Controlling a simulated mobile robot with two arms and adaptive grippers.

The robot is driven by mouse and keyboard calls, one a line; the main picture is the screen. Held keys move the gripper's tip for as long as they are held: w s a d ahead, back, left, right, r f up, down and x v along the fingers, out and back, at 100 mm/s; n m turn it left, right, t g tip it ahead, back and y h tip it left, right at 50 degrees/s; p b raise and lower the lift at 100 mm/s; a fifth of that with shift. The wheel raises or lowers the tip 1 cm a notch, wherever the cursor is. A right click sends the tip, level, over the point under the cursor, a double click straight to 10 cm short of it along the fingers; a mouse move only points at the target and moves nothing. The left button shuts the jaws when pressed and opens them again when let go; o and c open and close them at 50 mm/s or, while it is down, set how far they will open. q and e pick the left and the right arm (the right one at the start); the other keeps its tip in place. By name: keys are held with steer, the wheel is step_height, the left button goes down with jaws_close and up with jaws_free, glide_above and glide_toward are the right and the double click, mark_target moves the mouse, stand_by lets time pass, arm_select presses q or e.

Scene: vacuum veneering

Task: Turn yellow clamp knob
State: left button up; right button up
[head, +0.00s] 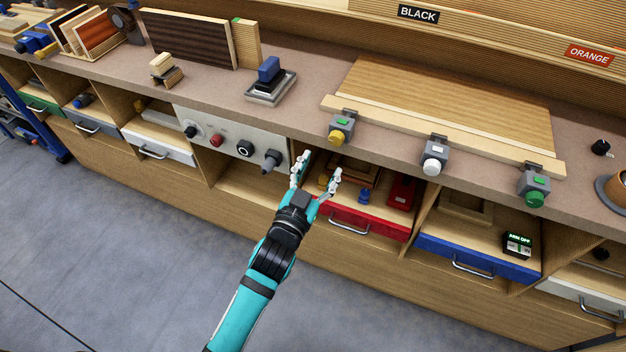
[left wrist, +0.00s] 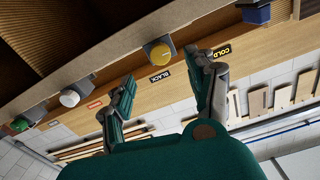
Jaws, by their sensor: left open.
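The yellow clamp knob (head: 335,138) sits on the front of a grey clamp with a green patch, at the bench's front edge. It also shows in the left wrist view (left wrist: 160,53), just beyond the gap between my fingertips. My left gripper (head: 321,164) is open and empty, below and slightly left of the yellow knob in the head view. Its spread fingers also show in the left wrist view (left wrist: 165,76). No contact with the knob is visible. My right gripper is in neither view.
A white-knobbed clamp (head: 434,160) and a green-knobbed clamp (head: 536,195) stand further right along the wooden board (head: 440,105). A red-fronted drawer (head: 362,221) sits below my gripper. A control panel (head: 225,137) is to the left. The floor at left is clear.

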arm_select(q)
steer(key=v, duration=0.3)
steer(key=shift+s+a, duration=0.15)
steer(key=shift+s, duration=0.2)
steer(key=shift+f, duration=0.1)
stand_by(0.4)
